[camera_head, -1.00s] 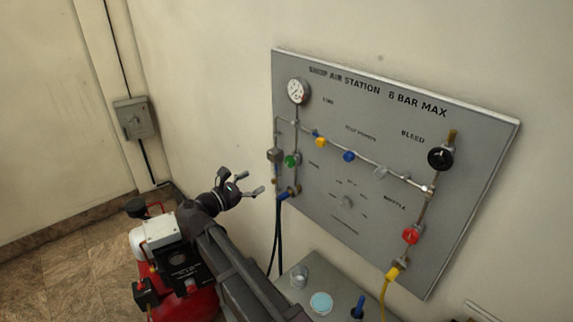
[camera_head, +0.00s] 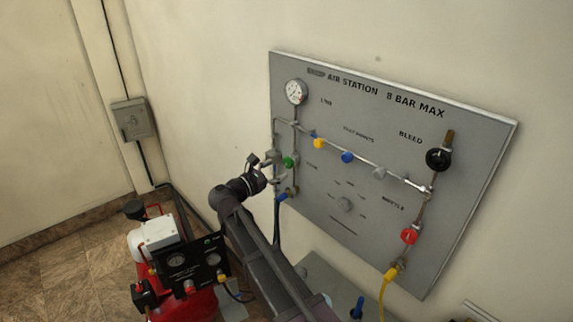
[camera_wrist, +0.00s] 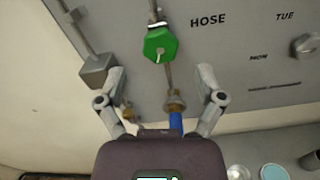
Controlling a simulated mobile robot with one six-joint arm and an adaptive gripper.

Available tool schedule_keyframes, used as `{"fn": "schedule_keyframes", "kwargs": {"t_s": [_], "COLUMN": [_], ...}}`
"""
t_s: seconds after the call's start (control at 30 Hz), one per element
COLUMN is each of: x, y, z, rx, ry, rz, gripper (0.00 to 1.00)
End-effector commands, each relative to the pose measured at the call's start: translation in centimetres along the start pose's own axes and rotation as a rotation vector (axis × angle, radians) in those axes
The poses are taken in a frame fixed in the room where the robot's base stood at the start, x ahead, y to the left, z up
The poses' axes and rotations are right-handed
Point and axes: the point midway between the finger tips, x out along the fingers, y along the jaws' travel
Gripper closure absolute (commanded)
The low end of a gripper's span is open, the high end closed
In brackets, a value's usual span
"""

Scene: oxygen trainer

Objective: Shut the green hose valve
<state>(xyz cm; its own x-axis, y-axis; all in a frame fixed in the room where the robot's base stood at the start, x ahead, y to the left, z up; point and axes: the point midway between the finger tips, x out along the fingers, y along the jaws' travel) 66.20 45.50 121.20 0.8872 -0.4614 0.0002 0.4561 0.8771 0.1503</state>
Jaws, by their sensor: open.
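The green hose valve (camera_head: 289,161) is a green knob on a vertical pipe at the left of the grey panel (camera_head: 300,225). In the wrist view the green knob (camera_wrist: 160,45) has a pale pointer mark and sits left of the word HOSE. My gripper (camera_head: 275,169) is at the panel's left edge, just left of the knob. In the wrist view its two fingers (camera_wrist: 158,78) are spread, one on each side of the pipe below the knob. Nothing is between them in grip; I cannot tell the exact gap to the knob.
A grey block fitting (camera_wrist: 97,70) is close to the left finger. A brass fitting with a blue hose end (camera_wrist: 175,118) lies below the knob. Yellow (camera_head: 318,143), blue (camera_head: 347,156) and red (camera_head: 408,236) knobs are further right. A red compressor (camera_head: 185,300) stands on the floor.

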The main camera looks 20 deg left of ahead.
Motion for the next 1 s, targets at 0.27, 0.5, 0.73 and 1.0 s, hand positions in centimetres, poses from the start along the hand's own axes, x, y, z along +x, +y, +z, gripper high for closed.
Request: {"fn": "schedule_keyframes", "kwargs": {"t_s": [0.27, 0.5, 0.73, 1.0], "x": [3.5, 4.5, 4.5, 4.5], "y": [0.0, 0.0, 0.0, 0.0], "z": [0.0, 0.0, 0.0, 0.0], "rx": [0.0, 0.0, 0.0, 0.0], "ry": [0.0, 0.0, 0.0, 0.0], "rz": [-0.001, -0.001, -0.001, 0.0], "gripper": [0.13, 0.13, 0.13, 0.79]}}
